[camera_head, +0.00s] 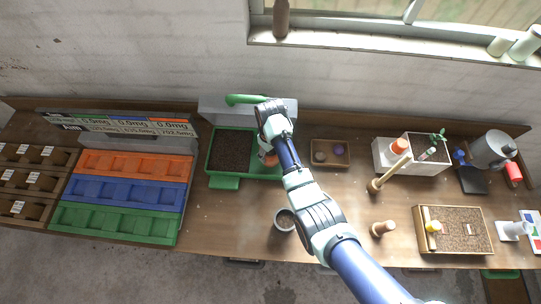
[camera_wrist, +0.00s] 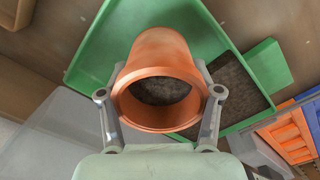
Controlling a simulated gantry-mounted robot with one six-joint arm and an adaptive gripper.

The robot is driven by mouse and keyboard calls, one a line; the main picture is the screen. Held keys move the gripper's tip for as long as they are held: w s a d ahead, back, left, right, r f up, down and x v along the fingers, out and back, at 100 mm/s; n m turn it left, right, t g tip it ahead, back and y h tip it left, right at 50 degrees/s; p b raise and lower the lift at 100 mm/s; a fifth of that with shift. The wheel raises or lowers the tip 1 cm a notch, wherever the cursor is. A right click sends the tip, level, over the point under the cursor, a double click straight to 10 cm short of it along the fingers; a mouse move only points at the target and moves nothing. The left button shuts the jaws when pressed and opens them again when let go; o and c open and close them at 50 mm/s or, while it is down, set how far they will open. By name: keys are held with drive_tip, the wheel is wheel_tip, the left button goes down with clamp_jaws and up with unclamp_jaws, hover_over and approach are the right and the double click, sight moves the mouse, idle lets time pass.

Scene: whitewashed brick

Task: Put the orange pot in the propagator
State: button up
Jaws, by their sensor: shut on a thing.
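The orange pot (camera_wrist: 163,52) is between the two fingers of my gripper (camera_wrist: 160,108), with its round rim towards the wrist camera and dark soil showing inside it. In the head view only a small part of the pot (camera_head: 268,158) shows beside my arm, over the right part of the propagator. The propagator is a green tray (camera_head: 208,150) with dark soil in its left part and a bare green part at right. My gripper (camera_head: 270,146) is shut on the pot above the tray. Whether the pot touches the tray cannot be told.
A grey panel with a green handle (camera_head: 246,99) stands behind the tray. A small wooden tray (camera_head: 330,163) with round items is to its right. A cup (camera_head: 284,219) stands in front, close to my arm. Orange, blue and green bins (camera_head: 120,194) lie at left.

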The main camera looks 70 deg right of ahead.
drive_tip(key=shift+f, duration=1.5)
drive_tip(key=shift+f, duration=0.15)
drive_tip(key=o, duration=1.2)
wheel_tip(320, 180, up, 12)
drive_tip(key=shift+r+p, duration=0.15)
drive_tip(key=shift+p, duration=0.35)
